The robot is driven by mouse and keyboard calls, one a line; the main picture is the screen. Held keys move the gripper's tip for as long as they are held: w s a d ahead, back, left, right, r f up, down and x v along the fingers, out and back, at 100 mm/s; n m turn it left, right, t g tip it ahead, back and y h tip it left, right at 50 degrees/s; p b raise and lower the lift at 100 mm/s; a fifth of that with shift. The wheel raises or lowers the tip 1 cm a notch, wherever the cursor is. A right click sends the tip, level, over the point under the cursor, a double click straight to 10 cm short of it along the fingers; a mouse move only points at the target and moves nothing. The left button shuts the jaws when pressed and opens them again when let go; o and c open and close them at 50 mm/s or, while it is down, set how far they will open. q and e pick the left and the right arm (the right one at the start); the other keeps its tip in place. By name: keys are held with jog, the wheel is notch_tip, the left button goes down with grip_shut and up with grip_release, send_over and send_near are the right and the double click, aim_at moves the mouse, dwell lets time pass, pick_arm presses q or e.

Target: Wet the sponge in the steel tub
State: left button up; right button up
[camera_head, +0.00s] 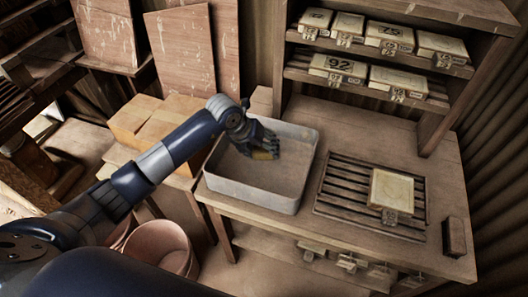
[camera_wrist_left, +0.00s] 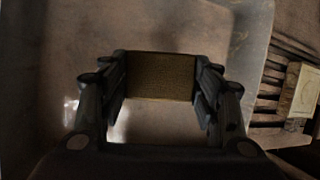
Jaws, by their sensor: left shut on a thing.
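The steel tub (camera_head: 252,190) is a grey rectangular basin on the left part of the wooden workbench. My left gripper (camera_head: 268,148) reaches into or over the tub from the left. It is shut on the yellow-brown sponge (camera_head: 263,155), which shows between its fingers. In the left wrist view the sponge (camera_wrist_left: 161,76) sits between the two fingers (camera_wrist_left: 160,95), with the tub's inside (camera_wrist_left: 60,60) around it. I cannot tell whether the sponge touches water or the tub floor. My right gripper is not in view.
Right of the tub is a slatted rack (camera_head: 345,195) with a pale tile block (camera_head: 391,189) on it. A dark block (camera_head: 454,237) lies at the bench's right end. Shelves (camera_head: 345,86) with numbered blocks stand behind. Buckets (camera_head: 158,245) and cardboard boxes (camera_head: 150,120) are at left.

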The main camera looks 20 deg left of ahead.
aim_at(262, 149)
pick_arm(q)
jog(key=shift+r+p, duration=2.45)
jog(key=shift+r, duration=1.5)
notch_tip(262, 149, up, 4)
jog(key=shift+p, duration=1.15)
jog(key=shift+d, duration=0.1)
